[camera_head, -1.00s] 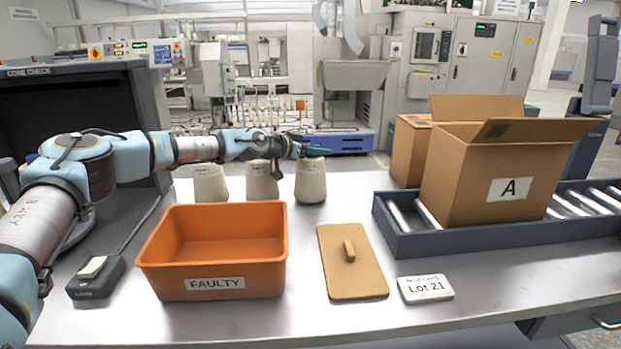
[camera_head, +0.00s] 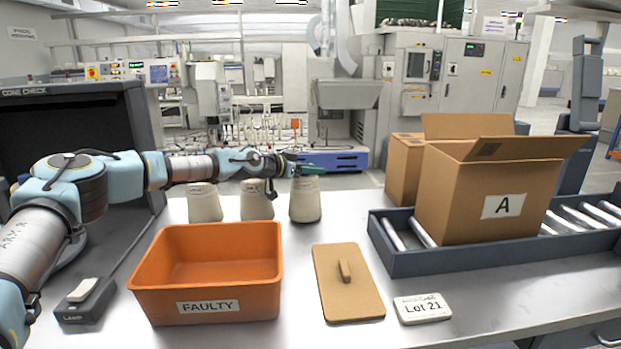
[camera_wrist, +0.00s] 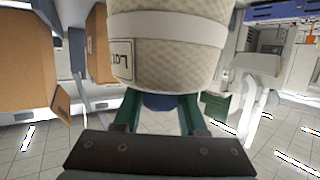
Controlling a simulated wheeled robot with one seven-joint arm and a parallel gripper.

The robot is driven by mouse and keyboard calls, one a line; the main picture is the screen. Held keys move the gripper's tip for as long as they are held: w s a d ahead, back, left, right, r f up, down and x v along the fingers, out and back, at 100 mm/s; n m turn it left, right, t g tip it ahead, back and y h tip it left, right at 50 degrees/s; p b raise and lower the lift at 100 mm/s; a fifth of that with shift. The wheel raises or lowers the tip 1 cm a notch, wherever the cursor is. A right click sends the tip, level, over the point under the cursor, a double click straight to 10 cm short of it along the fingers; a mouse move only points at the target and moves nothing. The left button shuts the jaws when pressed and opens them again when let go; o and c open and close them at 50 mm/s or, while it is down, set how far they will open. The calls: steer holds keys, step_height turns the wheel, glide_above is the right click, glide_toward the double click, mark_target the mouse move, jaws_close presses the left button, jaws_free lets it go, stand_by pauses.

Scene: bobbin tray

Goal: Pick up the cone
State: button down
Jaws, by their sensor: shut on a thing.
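Three cream yarn cones stand in a row at the back of the table: a left cone (camera_head: 204,204), a middle cone (camera_head: 257,202) and a right cone (camera_head: 305,204). My gripper (camera_head: 308,169) is at the narrow top of the right cone. In the wrist view, the green fingers of my gripper (camera_wrist: 158,115) are shut on a cone (camera_wrist: 170,60), which has a pale band and a partly visible label. The right cone looks upright, its base level with the other two, and I see no clear gap beneath it.
An orange bin marked FAULTY (camera_head: 207,307) stands in front of the cones. A tan board with a handle (camera_head: 355,295) and a Lot 21 plate (camera_head: 422,308) lie to its right. A cardboard box marked A (camera_head: 460,205) sits on the roller conveyor (camera_head: 400,262). A lamp switch (camera_head: 85,300) is at left.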

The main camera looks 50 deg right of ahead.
steer(key=shift+r+b, duration=0.4)
step_height(320, 180, up, 2)
steer(key=shift+a+r+b, duration=0.1)
steer(key=shift+r+b, duration=0.1)
steer(key=shift+b, duration=0.5)
steer(key=s+a+b, duration=0.4)
steer(key=s+a, duration=0.7)
steer(key=s, duration=0.3)
steer(key=shift+b, duration=0.35)
steer(key=shift+a+r, duration=0.1)
step_height(320, 180, up, 20)
steer(key=p, duration=1.5)
